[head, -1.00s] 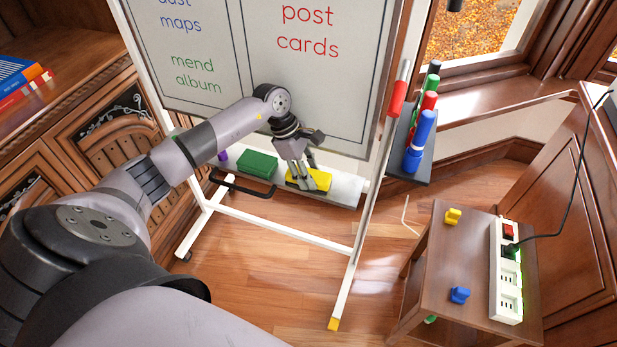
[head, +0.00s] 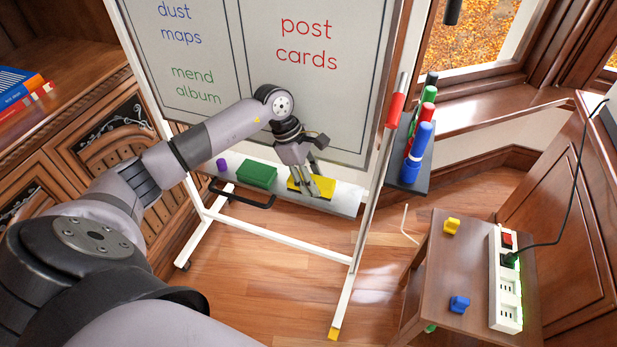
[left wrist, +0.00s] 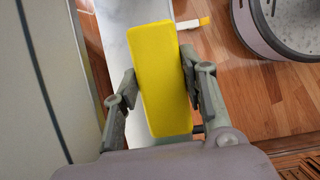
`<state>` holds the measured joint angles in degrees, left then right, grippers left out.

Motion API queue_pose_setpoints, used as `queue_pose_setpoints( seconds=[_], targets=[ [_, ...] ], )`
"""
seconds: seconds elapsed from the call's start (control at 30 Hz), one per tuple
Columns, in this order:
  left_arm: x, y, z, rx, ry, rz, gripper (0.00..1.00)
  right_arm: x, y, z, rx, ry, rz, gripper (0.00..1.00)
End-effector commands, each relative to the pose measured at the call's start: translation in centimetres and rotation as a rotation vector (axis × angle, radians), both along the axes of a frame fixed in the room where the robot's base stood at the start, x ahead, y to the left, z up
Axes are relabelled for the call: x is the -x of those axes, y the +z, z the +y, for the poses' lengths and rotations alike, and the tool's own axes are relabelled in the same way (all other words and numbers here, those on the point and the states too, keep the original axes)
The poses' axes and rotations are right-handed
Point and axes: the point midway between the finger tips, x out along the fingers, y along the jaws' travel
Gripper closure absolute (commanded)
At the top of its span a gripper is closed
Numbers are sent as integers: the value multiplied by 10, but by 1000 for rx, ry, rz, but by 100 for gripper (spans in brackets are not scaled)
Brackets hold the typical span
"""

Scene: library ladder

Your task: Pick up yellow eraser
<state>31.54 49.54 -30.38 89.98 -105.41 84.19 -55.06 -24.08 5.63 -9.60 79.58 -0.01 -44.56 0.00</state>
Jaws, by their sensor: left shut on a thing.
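The yellow eraser (head: 322,184) is at the whiteboard's grey tray (head: 345,200), right of a green eraser (head: 257,175). My left gripper (head: 311,188) reaches down over it from above. In the left wrist view the yellow eraser (left wrist: 160,80) lies lengthwise between the two fingers of my left gripper (left wrist: 160,92), which are shut on its long sides. I cannot tell whether it touches the tray or is just above it. My right gripper is not in view.
The whiteboard (head: 310,90) stands close behind the gripper. A purple object (head: 221,165) and a black handle (head: 240,194) are at the tray's left. Upright markers (head: 418,145) stand at the right. A small table (head: 455,265) holds a power strip (head: 506,280).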

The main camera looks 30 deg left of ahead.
Motion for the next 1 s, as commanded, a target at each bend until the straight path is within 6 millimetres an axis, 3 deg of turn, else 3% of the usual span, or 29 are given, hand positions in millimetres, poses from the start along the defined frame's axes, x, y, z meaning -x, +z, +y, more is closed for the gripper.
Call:
queue_pose_setpoints(
  seconds=[0.3, 0.5, 0.7, 1.0],
  targets=[
    [45, 0, -79, 2, -6, -2, 88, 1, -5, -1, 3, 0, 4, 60],
    [66, 0, -117, 2, -3, -3, 88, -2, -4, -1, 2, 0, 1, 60],
    [76, 0, -135, 0, 0, -2, 88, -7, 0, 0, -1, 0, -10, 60],
    [79, 0, -139, 1, 2, -2, 88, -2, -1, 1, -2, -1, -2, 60]
  ],
)
